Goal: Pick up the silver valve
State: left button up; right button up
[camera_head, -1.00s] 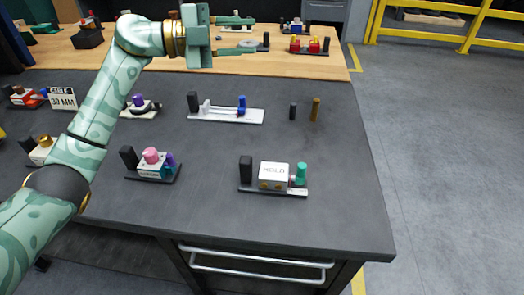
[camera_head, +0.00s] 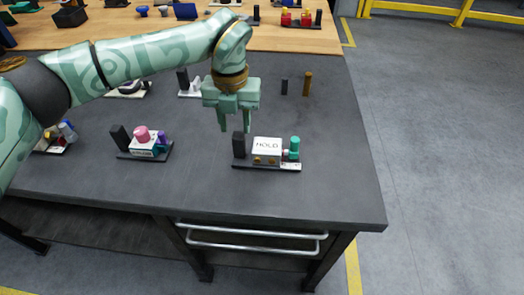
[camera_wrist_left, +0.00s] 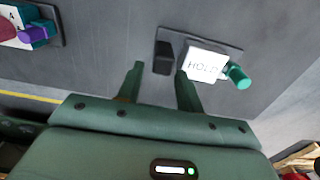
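My left gripper (camera_head: 235,122) hangs over the dark table, fingers down, open and empty. It is above and behind the black post (camera_head: 238,146) of the fixture with the white HOLD block (camera_head: 267,147) and a green knob (camera_head: 294,144). In the left wrist view the open fingers (camera_wrist_left: 158,88) show just short of this black post (camera_wrist_left: 163,57), with the HOLD block (camera_wrist_left: 205,63) beside it. A pale, silvery part (camera_head: 196,85) stands on a white plate behind my gripper, partly hidden by it. I cannot tell for sure that it is the silver valve.
A fixture with a pink knob (camera_head: 142,132) stands to the left. A dark peg (camera_head: 284,86) and a brown peg (camera_head: 307,83) stand behind on the right. The right side of the dark table (camera_head: 345,165) is clear. A wooden bench (camera_head: 200,36) lies beyond.

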aim_at(238, 134)
pick_arm(q)
jog(key=f, duration=0.7)
jog(key=shift+d, duration=0.2)
jog(key=shift+r, duration=0.1)
grip_shut()
